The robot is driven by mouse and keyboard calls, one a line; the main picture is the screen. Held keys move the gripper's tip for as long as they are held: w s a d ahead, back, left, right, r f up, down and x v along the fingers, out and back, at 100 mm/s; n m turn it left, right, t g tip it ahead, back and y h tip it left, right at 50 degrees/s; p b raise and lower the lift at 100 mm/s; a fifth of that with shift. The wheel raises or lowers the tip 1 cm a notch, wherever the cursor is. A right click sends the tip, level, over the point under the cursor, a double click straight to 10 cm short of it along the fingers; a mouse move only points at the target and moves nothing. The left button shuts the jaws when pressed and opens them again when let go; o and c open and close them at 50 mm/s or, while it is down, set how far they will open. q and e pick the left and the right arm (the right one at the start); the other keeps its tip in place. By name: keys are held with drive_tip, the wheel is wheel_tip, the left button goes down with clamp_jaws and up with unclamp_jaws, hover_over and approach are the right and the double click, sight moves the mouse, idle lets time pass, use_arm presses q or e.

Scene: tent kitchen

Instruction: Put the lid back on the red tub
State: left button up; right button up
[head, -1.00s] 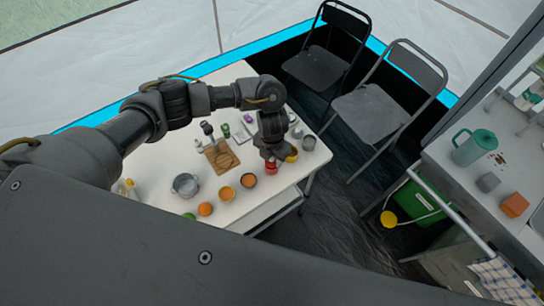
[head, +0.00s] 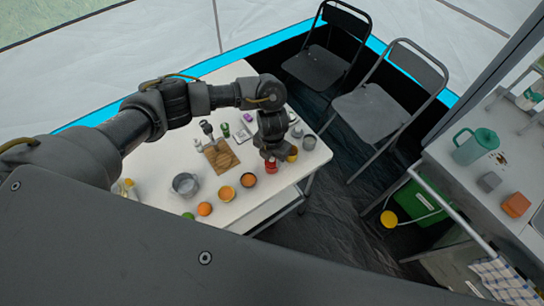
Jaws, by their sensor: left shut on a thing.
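The small red tub (head: 271,168) stands near the right front edge of the white table. My left gripper (head: 270,157) points down directly over it, its fingertips at the top of the tub. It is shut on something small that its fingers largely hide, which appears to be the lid. I cannot tell whether the lid touches the tub's rim. My right gripper is not in view.
Folding chairs (head: 374,112) stand beyond the table.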

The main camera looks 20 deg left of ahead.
use_arm(q)
drive_tip(key=o, duration=1.5)
drive_tip(key=shift+r+p, duration=3.2)
drive_tip(key=shift+r, duration=0.35)
clamp_jaws()
